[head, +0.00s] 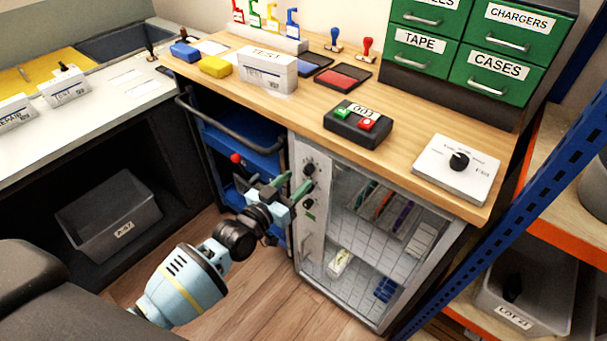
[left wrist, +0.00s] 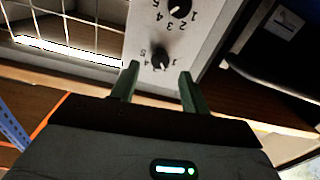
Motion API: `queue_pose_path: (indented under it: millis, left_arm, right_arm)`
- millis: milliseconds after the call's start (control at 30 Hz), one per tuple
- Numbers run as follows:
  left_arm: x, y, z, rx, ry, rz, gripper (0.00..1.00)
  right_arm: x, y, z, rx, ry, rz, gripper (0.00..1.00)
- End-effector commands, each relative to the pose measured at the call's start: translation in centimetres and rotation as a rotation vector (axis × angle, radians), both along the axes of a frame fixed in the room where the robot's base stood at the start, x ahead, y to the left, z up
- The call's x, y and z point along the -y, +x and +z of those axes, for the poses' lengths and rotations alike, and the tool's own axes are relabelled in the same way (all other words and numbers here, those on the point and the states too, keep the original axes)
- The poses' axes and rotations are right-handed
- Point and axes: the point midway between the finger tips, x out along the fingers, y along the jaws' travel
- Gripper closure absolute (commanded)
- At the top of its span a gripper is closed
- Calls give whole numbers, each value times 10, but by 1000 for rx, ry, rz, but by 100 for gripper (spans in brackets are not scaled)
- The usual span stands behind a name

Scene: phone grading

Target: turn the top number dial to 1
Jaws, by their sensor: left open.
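The top number dial (head: 309,168) is a black knob on the pale control panel at the left of the glass-fronted cabinet (head: 322,225). A second black dial (head: 308,203) is below it. My left gripper (head: 294,184) is open in front of the panel, its green fingers pointing at it. In the left wrist view, which looks upside down, the top dial (left wrist: 162,60) is just beyond and between the fingertips (left wrist: 157,72), apparently apart from them. The lower dial (left wrist: 180,8) is at that view's top edge. The top dial's exact setting is too small to read. My right gripper is out of view.
The wooden worktop (head: 400,150) overhangs the panel. A blue cart (head: 215,150) with a dark handle stands left of the cabinet. A blue rack post (head: 545,130) is on the right. A black box with green and red buttons (head: 358,125) sits on the worktop.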

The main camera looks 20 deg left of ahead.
Motion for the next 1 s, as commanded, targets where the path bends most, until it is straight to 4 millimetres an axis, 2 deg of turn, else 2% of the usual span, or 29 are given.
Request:
queue_pose_path:
  millis: [100,300,700,1000]
  left_arm:
    - [6,17,0,1,0,-1,54]
    - [12,34,-1,-1,1,-1,54]
    - [14,38,0,-1,1,-1,55]
    - [13,38,-1,-1,1,0,95]
  right_arm:
    - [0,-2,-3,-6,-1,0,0]
    - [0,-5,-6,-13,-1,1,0]
    - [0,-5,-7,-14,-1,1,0]
    - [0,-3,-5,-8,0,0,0]
